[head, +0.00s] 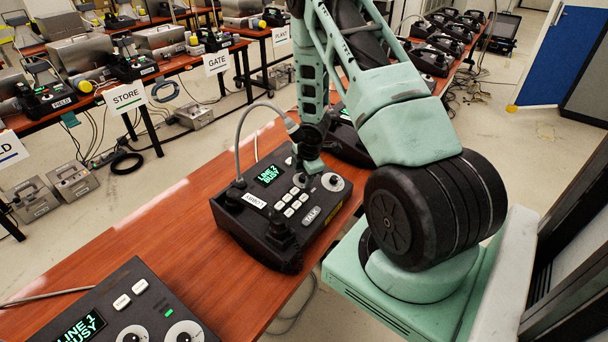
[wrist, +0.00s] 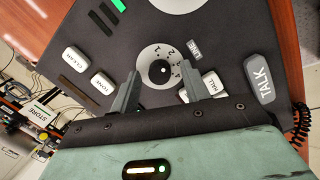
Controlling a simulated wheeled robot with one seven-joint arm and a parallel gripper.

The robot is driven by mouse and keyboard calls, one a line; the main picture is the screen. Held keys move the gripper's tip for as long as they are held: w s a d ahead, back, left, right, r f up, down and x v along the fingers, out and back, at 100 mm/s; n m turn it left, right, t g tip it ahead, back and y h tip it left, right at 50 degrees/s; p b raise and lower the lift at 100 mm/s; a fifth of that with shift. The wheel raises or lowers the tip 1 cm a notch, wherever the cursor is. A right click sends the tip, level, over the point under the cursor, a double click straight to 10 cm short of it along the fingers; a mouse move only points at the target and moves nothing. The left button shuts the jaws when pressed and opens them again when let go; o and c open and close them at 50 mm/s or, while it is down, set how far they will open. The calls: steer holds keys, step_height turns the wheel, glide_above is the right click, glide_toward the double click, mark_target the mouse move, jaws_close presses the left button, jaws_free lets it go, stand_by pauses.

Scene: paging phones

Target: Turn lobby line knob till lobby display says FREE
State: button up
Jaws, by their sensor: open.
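The lobby phone (head: 262,232) is a black desk console on the wooden table, with a label (head: 255,201) that seems to read LOBBY. Its display (head: 268,175) shows LINE 2 BUSY in green. In the wrist view the knob (wrist: 162,70) is a dark round cap on a pale dial with numbers around it. My gripper (wrist: 160,88) is open, its two fingers apart on the left and right of the knob's near side. I cannot tell whether they touch it. In the head view my gripper (head: 303,166) is low over the phone and hides part of its face.
A gooseneck microphone (head: 240,140) arches up beside my gripper. White keys (head: 295,200) and a TALK key (head: 311,215) lie close by. Another phone (head: 110,310), showing LINE 1 BUSY, sits at the near left. Bare table (head: 165,220) lies between the phones.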

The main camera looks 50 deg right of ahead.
steer(key=c, duration=1)
steer(key=shift+m, duration=0.3)
steer(key=shift+r+m+p, duration=0.15)
steer(key=shift+m+p, duration=0.8)
steer(key=shift+m, duration=0.25)
steer(key=shift+w+m+g+p, duration=0.1)
steer(key=shift+m+g+p, duration=0.35)
steer(key=shift+m, duration=1.85)
steer(key=shift+d, duration=0.1)
steer(key=o, duration=1)
